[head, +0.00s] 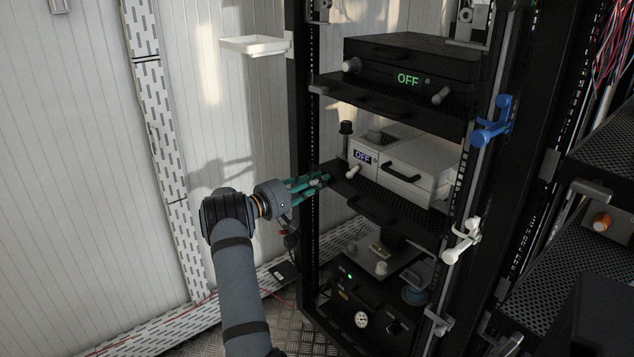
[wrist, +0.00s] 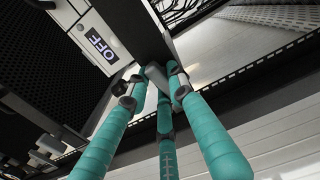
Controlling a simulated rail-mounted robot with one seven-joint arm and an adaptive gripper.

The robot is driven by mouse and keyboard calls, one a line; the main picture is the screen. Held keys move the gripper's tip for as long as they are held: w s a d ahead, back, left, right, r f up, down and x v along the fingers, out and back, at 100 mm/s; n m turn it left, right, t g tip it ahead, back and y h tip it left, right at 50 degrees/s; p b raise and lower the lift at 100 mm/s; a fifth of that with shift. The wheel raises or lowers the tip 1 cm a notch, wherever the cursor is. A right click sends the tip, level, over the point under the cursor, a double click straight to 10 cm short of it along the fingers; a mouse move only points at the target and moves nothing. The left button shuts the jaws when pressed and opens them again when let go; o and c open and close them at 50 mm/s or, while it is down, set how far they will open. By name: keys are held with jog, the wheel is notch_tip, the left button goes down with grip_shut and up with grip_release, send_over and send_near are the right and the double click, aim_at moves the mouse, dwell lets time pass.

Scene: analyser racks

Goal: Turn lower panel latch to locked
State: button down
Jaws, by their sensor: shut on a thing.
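My gripper (head: 322,180), with teal fingers, reaches from the left to the rack's left front post, level with the middle shelf. In the wrist view its fingertips (wrist: 152,84) close around a small grey piece (wrist: 157,76) beside the dark post. This piece looks like a latch handle, and the fingers partly cover it. Its exact angle and any lock marking cannot be read. In the head view the fingers and post hide it.
A white analyser reading OFF (head: 362,155) sits on the middle shelf, just right of my gripper. A black unit (head: 410,62) is above. Blue (head: 493,122) and white (head: 462,241) latch-like handles are on the right post. The left wall side has free room.

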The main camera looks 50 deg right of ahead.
jog(key=shift+f+m+b, duration=0.3)
jog(key=shift+b, duration=0.65)
jog(key=shift+m+b, duration=0.3)
jog(key=shift+b, duration=0.45)
jog(key=shift+r+m+b, duration=0.2)
jog(key=shift+m+b, duration=0.2)
jog(key=shift+b, duration=0.15)
jog(key=c, duration=1.5)
grip_release()
